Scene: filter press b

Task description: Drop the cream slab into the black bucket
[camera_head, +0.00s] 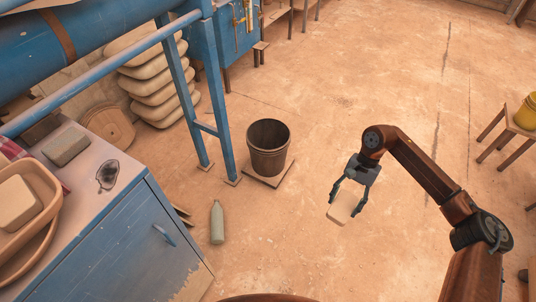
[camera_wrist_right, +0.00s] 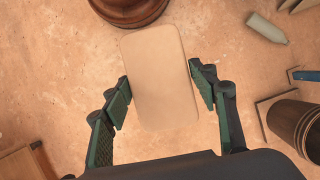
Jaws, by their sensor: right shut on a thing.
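The cream slab (camera_head: 345,203) is a rounded pale block held between the fingers of my right gripper (camera_head: 349,192), above the bare floor. In the right wrist view the slab (camera_wrist_right: 160,77) sits between the two dark fingers of the right gripper (camera_wrist_right: 161,92), which is shut on it. The black bucket (camera_head: 267,155) stands upright on a flat square board, to the left of the right gripper in the head view. Its open top faces up and its inside looks dark. The bucket also shows at the right edge of the right wrist view (camera_wrist_right: 288,120). My left gripper is not in view.
A green-grey bottle (camera_head: 217,222) stands near the blue cabinet (camera_head: 125,245). Blue frame posts (camera_head: 222,95) rise just left of the bucket. A stool (camera_head: 512,130) with a yellow pail (camera_head: 526,112) is at the right. The floor between slab and bucket is clear.

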